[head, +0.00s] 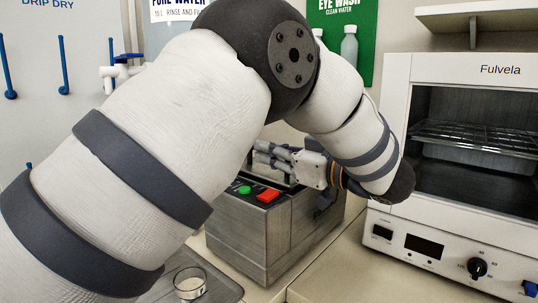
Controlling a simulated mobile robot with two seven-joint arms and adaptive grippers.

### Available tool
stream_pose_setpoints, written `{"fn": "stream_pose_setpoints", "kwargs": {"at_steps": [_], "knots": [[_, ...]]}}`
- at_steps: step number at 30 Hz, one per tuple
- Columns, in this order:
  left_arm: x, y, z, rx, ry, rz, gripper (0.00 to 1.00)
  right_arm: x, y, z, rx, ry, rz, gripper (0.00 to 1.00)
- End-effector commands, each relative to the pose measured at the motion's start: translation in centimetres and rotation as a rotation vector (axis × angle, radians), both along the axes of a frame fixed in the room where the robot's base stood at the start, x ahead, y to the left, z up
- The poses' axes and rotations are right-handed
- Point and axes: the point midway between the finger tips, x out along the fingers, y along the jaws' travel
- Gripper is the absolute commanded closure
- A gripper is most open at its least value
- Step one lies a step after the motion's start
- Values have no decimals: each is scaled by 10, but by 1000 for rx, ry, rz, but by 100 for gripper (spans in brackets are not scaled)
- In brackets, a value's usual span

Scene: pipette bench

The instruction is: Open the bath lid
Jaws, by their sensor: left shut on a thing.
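The bath (238,233) is a grey metal box on the bench, with a green button and a red button on its top front edge. My left arm crosses in front of it and hides much of its left side and top. My left gripper (268,156) is over the back of the bath top, pointing left, with its fingers closed at the lid's handle. The bath lid is mostly hidden behind my arm and gripper, so I cannot tell how far it is raised. My right gripper is not in view.
A white oven (448,235) with an open front and a wire rack stands at the right. A glass dish (190,284) sits on a dark tray at the front left. A bottle (349,46) is at the green eye wash board. Bare bench shows right of the bath.

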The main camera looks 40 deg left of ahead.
Motion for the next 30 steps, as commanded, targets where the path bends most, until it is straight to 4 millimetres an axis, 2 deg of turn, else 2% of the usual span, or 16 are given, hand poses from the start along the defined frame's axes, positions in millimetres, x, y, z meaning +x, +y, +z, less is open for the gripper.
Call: {"fn": "stream_pose_setpoints", "kwargs": {"at_steps": [12,20,30], "knots": [[22,-1,54,23,275,3,100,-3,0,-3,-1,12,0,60],[42,-3,79,36,445,4,100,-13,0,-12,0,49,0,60],[56,-4,97,38,446,3,100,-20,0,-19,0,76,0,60]]}}
